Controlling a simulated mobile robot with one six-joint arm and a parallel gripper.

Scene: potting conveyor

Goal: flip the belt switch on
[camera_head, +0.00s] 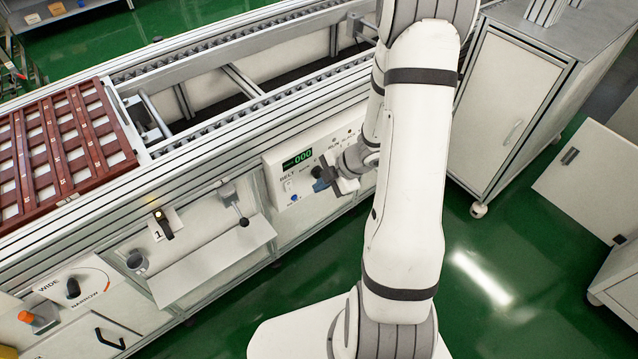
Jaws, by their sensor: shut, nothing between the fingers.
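The belt control panel (272,168) is a white face on the side of the conveyor, with a green display (297,158) reading 000 and the label BELT below it. A small switch-like part (288,186) sits under that label; its position is too small to tell. A blue button (294,198) is below it. My gripper (322,181) is shut and empty, in front of the panel just right of the label. It hides part of the panel, and I cannot tell whether it touches anything there.
The conveyor (205,150) runs diagonally, with a dark red tray (60,150) on its left part. A shelf (215,260), a lever (243,221) and a WIDE/NARROW knob (73,288) are to the left. A white cabinet (512,90) stands at right. Green floor (490,240) is clear in front.

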